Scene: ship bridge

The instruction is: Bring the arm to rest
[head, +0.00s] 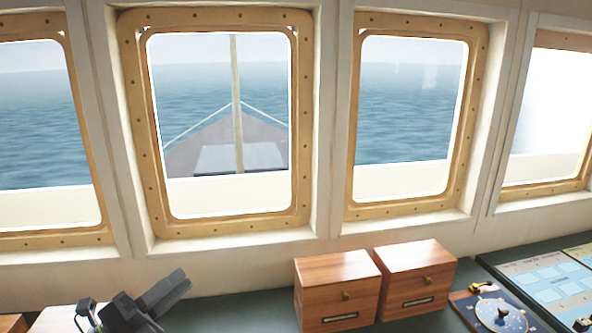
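My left gripper (172,288) is at the bottom left of the head view. It is dark grey and points up and to the right, over the dark green console top. The fingers look close together, but I cannot tell whether they are open or shut. I see nothing held between them. It is apart from the wooden boxes to its right. My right gripper is not in view.
A blue dial instrument (499,312) and a chart panel (548,283) lie right. Framed windows (220,120) rise behind. Console between gripper and boxes is clear.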

